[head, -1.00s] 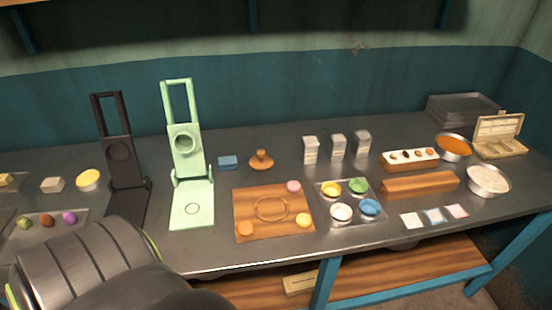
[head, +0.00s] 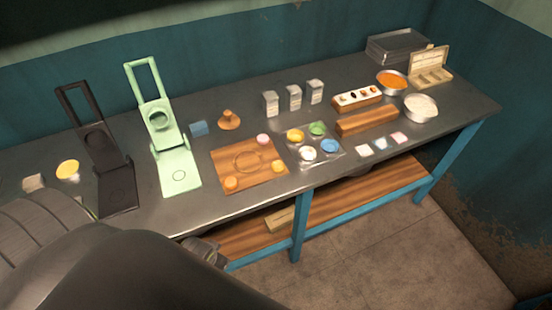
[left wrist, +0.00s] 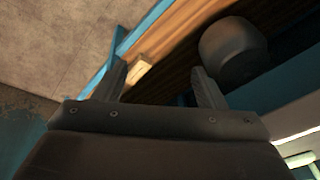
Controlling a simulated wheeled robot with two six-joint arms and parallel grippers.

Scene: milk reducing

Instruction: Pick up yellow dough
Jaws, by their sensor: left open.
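Several yellow or orange-yellow pieces show in the head view, and I cannot tell for sure which is the yellow dough. A yellow round piece (head: 68,170) lies on the table at the left. A yellow-orange piece (head: 277,166) and an orange piece (head: 231,183) sit on the wooden board (head: 215,160), with a pink piece (head: 263,139). A small bowl (head: 295,135) holds something yellow. My left gripper (left wrist: 158,76) is open and empty, apart from all of these, and its wrist view faces the lower shelf. My right gripper is out of view.
A green press (head: 178,172) and a black press (head: 117,192) stand left of the board. Small bowls, cartons and wooden blocks fill the right half of the table (head: 465,110). A pale block (head: 280,218) lies on the lower shelf (head: 365,192). My arm hides the lower left.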

